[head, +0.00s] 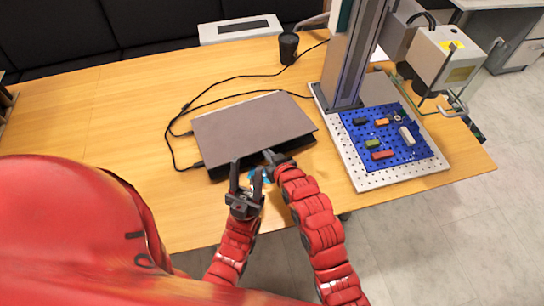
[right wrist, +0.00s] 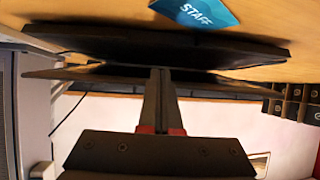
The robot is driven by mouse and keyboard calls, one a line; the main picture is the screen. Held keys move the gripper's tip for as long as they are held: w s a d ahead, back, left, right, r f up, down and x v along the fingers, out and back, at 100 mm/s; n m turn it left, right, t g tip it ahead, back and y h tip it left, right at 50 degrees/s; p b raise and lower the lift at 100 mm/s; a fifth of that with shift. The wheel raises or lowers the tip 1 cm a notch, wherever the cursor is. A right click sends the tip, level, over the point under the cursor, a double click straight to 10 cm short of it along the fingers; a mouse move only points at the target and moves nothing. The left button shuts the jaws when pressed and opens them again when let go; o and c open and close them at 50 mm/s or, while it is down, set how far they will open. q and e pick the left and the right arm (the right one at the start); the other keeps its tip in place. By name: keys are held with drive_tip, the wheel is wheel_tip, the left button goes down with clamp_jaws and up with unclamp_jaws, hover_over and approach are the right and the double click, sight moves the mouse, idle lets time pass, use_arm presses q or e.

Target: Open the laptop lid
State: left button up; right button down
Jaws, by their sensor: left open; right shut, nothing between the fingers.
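The laptop lies on the table with its grey-brown lid (head: 250,122) on top and its dark base (head: 219,172) showing along the front edge. In the right wrist view, which is upside down, the lid (right wrist: 85,74) and base (right wrist: 150,43) are two slabs with a narrow gap between them, so the lid is slightly raised. My right gripper (head: 269,156) is shut at the laptop's front edge. Its fingertips (right wrist: 160,70) are at the gap by the lid's edge; contact is unclear. My left gripper (head: 246,172) is open and empty, just in front of the laptop.
A blue STAFF card (right wrist: 197,12) lies in front of the laptop, mostly hidden by my grippers in the head view. The laser marker column (head: 352,60) and its perforated plate (head: 375,182) stand to the right. Cables (head: 172,140) and a black cup (head: 288,47) are behind.

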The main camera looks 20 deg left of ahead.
drive_tip(key=shift+w+a+r+p, duration=0.15)
drive_tip(key=shift+w+a+r, duration=0.05)
drive_tip(key=shift+r, duration=0.55)
drive_tip(key=shift+w+a+r+p, duration=0.1)
drive_tip(key=shift+w+a+r, duration=0.05)
drive_tip(key=shift+r, duration=0.65)
drive_tip(key=shift+w+a+r+p, duration=0.15)
drive_tip(key=shift+w+a+r, duration=0.05)
drive_tip(key=shift+r, duration=0.55)
drive_tip(key=s+d, duration=0.4)
drive_tip(key=shift+s+d, duration=0.15)
drive_tip(key=shift+s, duration=0.05)
